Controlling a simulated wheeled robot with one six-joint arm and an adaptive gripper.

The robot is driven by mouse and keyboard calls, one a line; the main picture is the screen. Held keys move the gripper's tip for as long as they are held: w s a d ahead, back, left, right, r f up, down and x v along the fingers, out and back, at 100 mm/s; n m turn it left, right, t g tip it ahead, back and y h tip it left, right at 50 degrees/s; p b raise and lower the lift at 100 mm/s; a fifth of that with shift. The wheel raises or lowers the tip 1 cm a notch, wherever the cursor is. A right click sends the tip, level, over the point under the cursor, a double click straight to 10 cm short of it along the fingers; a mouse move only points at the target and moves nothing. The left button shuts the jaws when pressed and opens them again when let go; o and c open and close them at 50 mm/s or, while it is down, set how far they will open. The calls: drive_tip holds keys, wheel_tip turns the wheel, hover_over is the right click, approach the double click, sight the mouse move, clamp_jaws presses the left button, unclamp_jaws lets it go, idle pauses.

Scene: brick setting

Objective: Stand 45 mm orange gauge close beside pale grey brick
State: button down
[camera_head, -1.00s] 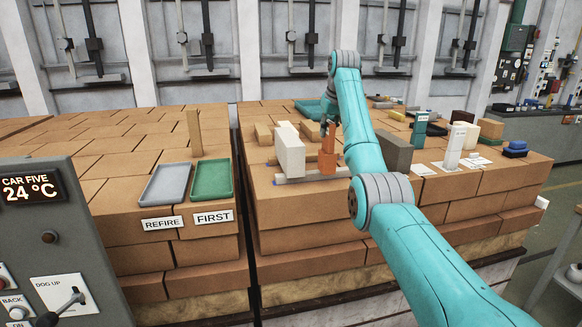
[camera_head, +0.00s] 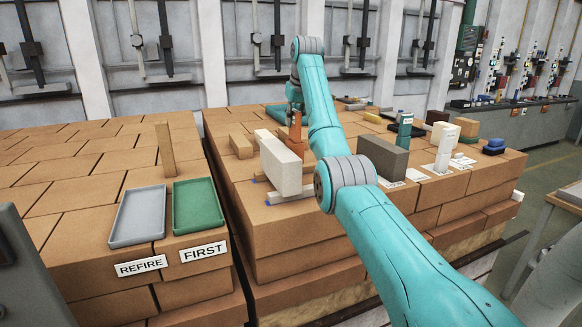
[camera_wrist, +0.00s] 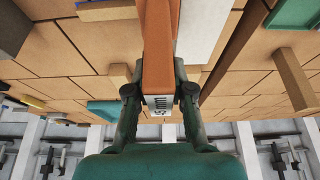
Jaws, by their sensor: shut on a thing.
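The orange gauge (camera_head: 296,132) is held upright in my gripper (camera_head: 293,106), just right of and behind the pale grey brick (camera_head: 281,164). The brick stands on edge on the brick stack and hides the gauge's lower part in the head view. In the wrist view my gripper (camera_wrist: 159,93) is shut on the labelled end of the gauge (camera_wrist: 160,45). The pale grey brick (camera_wrist: 203,30) lies right beside the gauge there, with little or no visible gap. I cannot tell whether they touch, or whether the gauge's foot rests on the surface.
A dark grey brick (camera_head: 383,157) stands to the right, behind my arm. A grey tray (camera_head: 138,216) and a green tray (camera_head: 198,207) lie on the left stack, near an upright wooden piece (camera_head: 166,150). A tan block (camera_head: 241,145) lies left of the pale brick.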

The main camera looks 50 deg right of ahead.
sight(294, 145)
drive_tip(key=shift+f, duration=4.45)
drive_tip(key=c, duration=1.3)
unclamp_jaws()
